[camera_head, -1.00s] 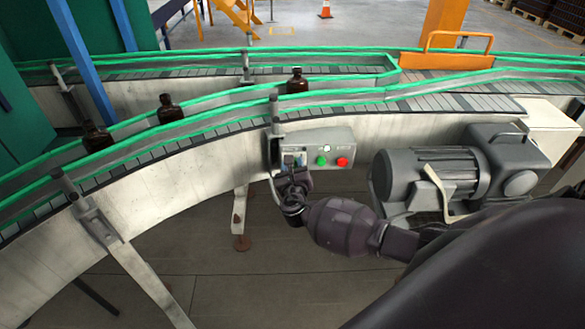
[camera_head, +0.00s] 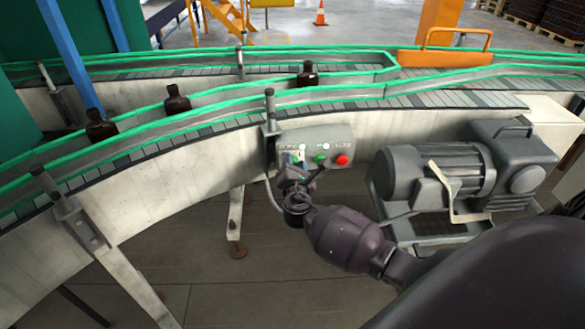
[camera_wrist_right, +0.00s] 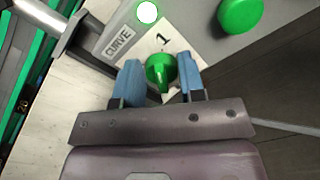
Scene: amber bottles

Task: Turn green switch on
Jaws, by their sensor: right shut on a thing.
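The green switch (camera_wrist_right: 161,72) is a round knob with a raised grip, beside a label reading "1" and "CURVE" on the grey control box (camera_head: 318,135). In the right wrist view it sits between the two blue fingertips of my right gripper (camera_wrist_right: 160,80), which is shut on it. A white lamp (camera_wrist_right: 148,12) above the label is lit. In the head view my right gripper (camera_head: 294,168) is at the left part of the box and mostly hides the switch. My left gripper is not in view.
A green button (camera_head: 321,159) and a red button (camera_head: 342,160) are right of the switch. A grey motor (camera_head: 440,170) stands close to the right of my arm. Amber bottles (camera_head: 177,103) stand on the conveyor (camera_head: 230,130) behind the box.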

